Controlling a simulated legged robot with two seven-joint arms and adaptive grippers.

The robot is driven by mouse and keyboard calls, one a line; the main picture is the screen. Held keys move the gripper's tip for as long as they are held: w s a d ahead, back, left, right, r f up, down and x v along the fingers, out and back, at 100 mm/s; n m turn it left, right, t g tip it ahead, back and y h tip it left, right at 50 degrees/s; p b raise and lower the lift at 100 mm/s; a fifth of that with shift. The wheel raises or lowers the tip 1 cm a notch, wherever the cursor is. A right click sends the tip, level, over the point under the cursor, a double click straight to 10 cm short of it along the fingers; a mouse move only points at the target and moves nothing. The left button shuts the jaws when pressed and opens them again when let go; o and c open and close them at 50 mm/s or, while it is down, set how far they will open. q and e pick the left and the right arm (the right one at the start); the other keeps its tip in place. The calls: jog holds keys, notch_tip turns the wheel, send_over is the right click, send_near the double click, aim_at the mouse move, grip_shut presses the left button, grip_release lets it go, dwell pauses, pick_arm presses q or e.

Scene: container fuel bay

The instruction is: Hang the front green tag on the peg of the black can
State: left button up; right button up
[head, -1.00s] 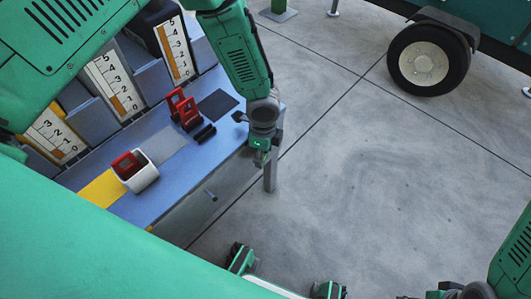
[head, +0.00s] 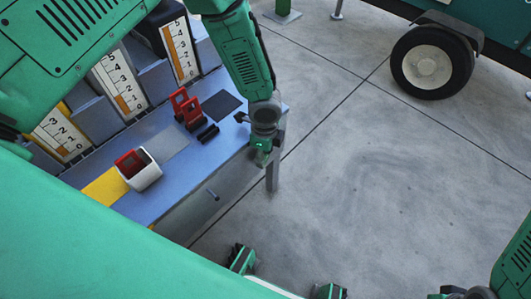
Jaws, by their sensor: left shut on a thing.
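My left gripper (head: 262,157) hangs at the right front edge of the blue bench (head: 165,200). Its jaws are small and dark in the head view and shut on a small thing. That thing looks like the green tag, but it is mostly hidden and hard to separate from my green wrist parts. A dark block (head: 157,12) at the back left, beside a numbered scale, may be the black can; its peg cannot be made out. My right arm shows at the lower right corner, with its jaws out of sight.
Red pieces with black parts (head: 187,108) stand on the bench, left of a dark patch (head: 221,104). A white cup with red inside (head: 146,176) stands near a yellow patch (head: 105,187). Numbered scales (head: 119,84) line the back. A wheel (head: 430,65) stands at the upper right; floor between is clear.

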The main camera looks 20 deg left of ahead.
pick_arm(q)
jog(key=o, duration=1)
jog(key=shift+s+f, duration=0.15)
jog(key=shift+f, duration=0.1)
jog(key=r, duration=1.1)
jog(key=shift+w+r, duration=0.15)
jog(key=shift+w, duration=0.1)
jog(key=shift+s+a+r, duration=0.1)
jog(key=shift+r, duration=0.45)
